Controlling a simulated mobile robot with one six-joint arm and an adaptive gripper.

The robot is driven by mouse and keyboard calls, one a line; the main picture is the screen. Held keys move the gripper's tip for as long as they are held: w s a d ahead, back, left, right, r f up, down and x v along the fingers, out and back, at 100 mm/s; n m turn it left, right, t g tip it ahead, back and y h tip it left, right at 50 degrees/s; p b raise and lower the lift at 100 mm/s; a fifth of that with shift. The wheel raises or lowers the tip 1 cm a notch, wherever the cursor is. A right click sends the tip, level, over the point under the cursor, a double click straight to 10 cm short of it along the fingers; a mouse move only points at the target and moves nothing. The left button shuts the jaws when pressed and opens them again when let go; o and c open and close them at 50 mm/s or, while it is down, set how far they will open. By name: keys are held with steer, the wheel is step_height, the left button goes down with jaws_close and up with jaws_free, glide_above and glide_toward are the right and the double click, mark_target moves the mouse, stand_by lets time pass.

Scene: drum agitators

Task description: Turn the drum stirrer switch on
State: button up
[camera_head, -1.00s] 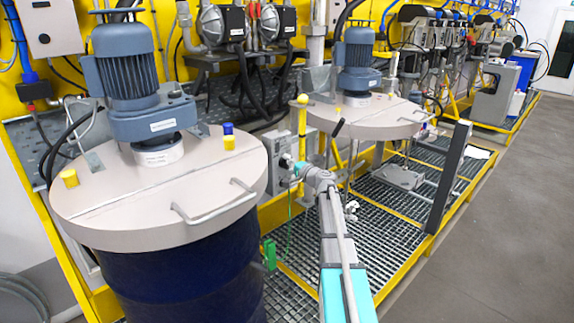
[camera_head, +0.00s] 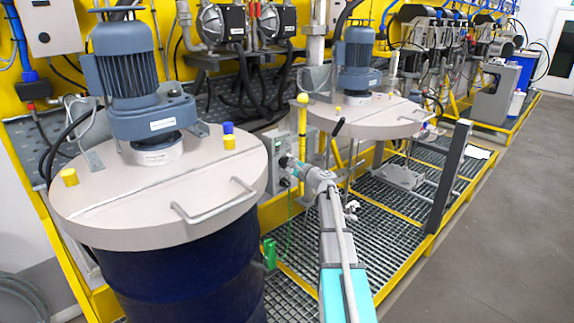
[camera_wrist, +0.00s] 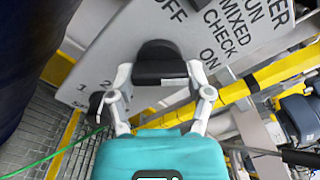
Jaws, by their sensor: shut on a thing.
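The black switch knob (camera_wrist: 160,62) is on a light grey panel (camera_wrist: 112,55) in the wrist view. The panel has the words OFF and ON beside the knob, and numbers 1 and 2. My gripper (camera_wrist: 160,78) is shut on the knob, one finger on each side. Which mark the knob points to cannot be told. In the head view my gripper (camera_head: 288,163) meets the front of the grey switch box (camera_head: 275,147), and the knob is hidden there. The near drum stirrer (camera_head: 128,70) stands upright on its drum lid (camera_head: 120,205).
The near blue drum (camera_head: 180,280) stands close on the left of my arm. A second drum stirrer (camera_head: 356,65) is behind. A yellow-topped post (camera_head: 302,125) rises beside the switch box. Metal grating (camera_head: 375,240) with a yellow edge lies around my arm; grey floor (camera_head: 500,240) is clear at right.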

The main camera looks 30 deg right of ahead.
stand_by(0.5)
steer(key=o, duration=1.1)
steer(key=shift+o, duration=0.2)
steer(key=shift+s, duration=0.1)
steer(key=v, duration=1.1)
steer(key=shift+s, duration=0.4)
steer(key=shift+d, duration=0.15)
steer(key=shift+s+f, duration=0.1)
